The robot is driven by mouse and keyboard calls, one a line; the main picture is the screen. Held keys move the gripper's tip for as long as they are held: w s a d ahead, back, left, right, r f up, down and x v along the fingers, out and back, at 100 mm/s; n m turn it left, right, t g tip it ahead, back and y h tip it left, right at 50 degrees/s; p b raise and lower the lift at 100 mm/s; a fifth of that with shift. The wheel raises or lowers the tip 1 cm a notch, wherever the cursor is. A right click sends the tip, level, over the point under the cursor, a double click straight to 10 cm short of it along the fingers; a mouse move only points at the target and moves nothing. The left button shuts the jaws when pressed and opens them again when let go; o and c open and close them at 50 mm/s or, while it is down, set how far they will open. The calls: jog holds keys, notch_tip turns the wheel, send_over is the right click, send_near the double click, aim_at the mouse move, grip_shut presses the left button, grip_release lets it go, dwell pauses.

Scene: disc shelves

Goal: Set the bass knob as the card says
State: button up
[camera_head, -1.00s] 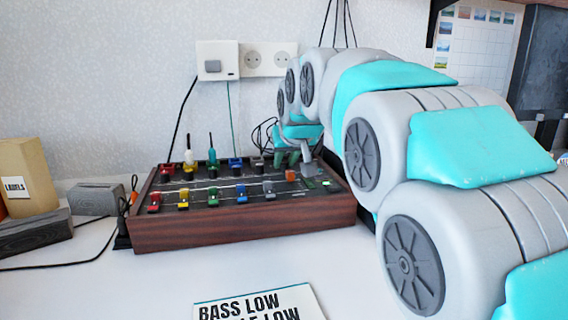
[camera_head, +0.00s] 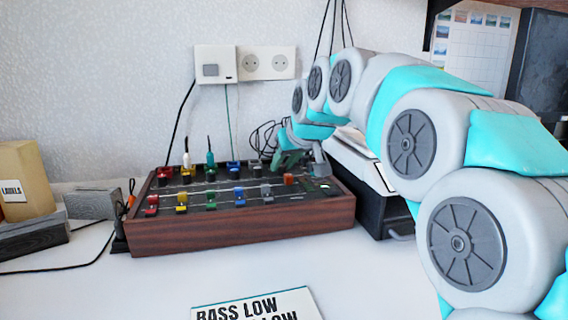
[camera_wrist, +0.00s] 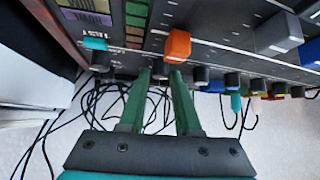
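The card (camera_head: 257,308) lies on the table at the bottom of the head view. It reads "BASS LOW", with a second line cut off that ends in "LOW". The mixer (camera_head: 240,227) is a wood-sided box with rows of coloured knobs and sliders. I cannot tell which knob is the bass knob. My gripper (camera_head: 286,160) is over the mixer's back right part. In the wrist view its green fingers (camera_wrist: 160,80) are apart, near the panel's back row, with a dark knob (camera_wrist: 160,69) between or just beyond the tips. Contact is not clear. An orange knob (camera_wrist: 177,45) sits close by.
A dark case (camera_head: 378,210) with papers stands right of the mixer. Cables (camera_head: 262,138) hang behind it. A wall socket (camera_head: 262,65) is above.

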dwell(0.3)
jog(key=v, duration=0.7)
jog(key=shift+s+r, duration=0.1)
jog(key=shift+r, duration=0.05)
jog(key=shift+s+d+r, duration=0.1)
jog(key=shift+s, duration=0.05)
